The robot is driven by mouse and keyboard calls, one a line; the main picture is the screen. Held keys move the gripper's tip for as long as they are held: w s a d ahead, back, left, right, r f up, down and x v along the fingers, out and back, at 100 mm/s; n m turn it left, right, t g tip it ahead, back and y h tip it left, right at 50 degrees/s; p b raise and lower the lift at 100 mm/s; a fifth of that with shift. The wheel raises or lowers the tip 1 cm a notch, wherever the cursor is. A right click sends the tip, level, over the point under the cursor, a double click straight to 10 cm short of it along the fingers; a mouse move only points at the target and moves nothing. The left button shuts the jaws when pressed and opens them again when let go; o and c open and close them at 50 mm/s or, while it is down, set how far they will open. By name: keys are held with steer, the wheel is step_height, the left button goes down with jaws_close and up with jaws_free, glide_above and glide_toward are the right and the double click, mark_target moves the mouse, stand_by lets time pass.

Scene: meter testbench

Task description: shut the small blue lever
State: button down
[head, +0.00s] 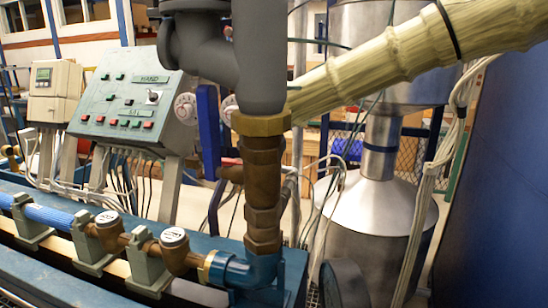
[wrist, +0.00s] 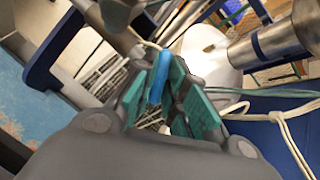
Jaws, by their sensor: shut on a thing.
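In the wrist view, my gripper (wrist: 163,88) has its teal finger pads closed around a bright blue, rounded bar, the small blue lever (wrist: 157,78). The lever stands lengthwise between the pads, and its far end is near a grey pipe part. Its pivot is not clear, so I cannot tell how far it is turned. In the head view, neither my gripper nor the small lever can be made out. A larger, dark blue flat handle (head: 208,130) hangs upright there beside the grey vertical pipe (head: 260,60).
A brass and brown pipe stack (head: 262,180) stands below the grey pipe. A control box (head: 135,100) with buttons is at the left, above a row of round meters (head: 174,237). A metal cone vessel (head: 378,220) and a thick, pale ribbed hose (head: 400,65) are at the right.

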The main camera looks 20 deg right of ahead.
steer(key=shift+w+r, duration=0.1)
steer(key=shift+r, duration=0.2)
steer(key=c, duration=1.5)
jaws_free()
steer(key=shift+d+f, duration=0.1)
steer(key=shift+o, duration=0.2)
steer(key=shift+f, duration=0.1)
